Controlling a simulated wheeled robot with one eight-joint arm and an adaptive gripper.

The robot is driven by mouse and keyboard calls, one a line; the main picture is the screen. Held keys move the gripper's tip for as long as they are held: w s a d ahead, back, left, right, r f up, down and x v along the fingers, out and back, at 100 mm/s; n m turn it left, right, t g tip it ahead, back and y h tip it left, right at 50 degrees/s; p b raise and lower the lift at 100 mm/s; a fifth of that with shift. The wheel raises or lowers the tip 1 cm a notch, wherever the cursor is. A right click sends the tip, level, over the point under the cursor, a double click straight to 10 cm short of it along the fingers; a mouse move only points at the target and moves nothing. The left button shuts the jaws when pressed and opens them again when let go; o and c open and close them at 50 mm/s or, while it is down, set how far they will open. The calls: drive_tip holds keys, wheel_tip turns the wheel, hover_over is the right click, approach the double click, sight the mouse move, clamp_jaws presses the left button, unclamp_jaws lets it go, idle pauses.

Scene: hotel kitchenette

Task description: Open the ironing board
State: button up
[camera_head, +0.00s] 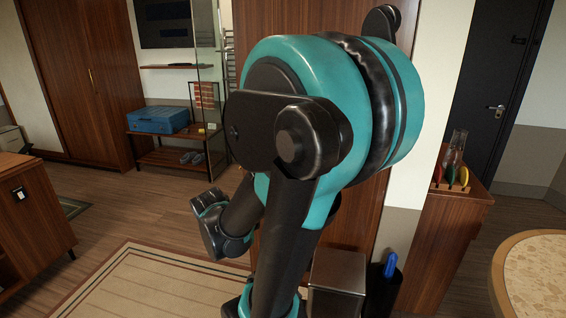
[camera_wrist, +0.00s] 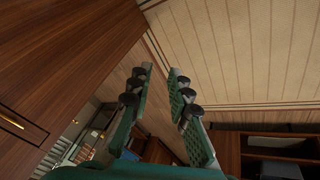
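I cannot make out an ironing board in either view; my own arm covers much of the middle of the head view. My gripper (camera_wrist: 162,72) shows in the wrist view with its two green fingers apart and nothing between them. It is in free space, touching nothing that I can see.
A tall wooden wardrobe (camera_head: 85,75) stands at the back left, beside a low rack with a blue suitcase (camera_head: 158,119). A striped rug (camera_head: 150,285) lies in front. A metal bin (camera_head: 338,273) and a round table (camera_head: 535,270) stand at right.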

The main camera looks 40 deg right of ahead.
drive_tip(key=w+d+r+n+h, duration=0.2)
drive_tip(key=w+d+r+h, duration=0.4)
drive_tip(key=w+d, duration=0.45)
drive_tip(key=w+d+r+n+h, duration=0.2)
drive_tip(key=w+d+r+h, duration=0.35)
drive_tip(key=w+d, duration=0.45)
drive_tip(key=shift+h, duration=0.45)
drive_tip(key=x, duration=1.7)
drive_tip(key=shift+d, duration=0.4)
clamp_jaws()
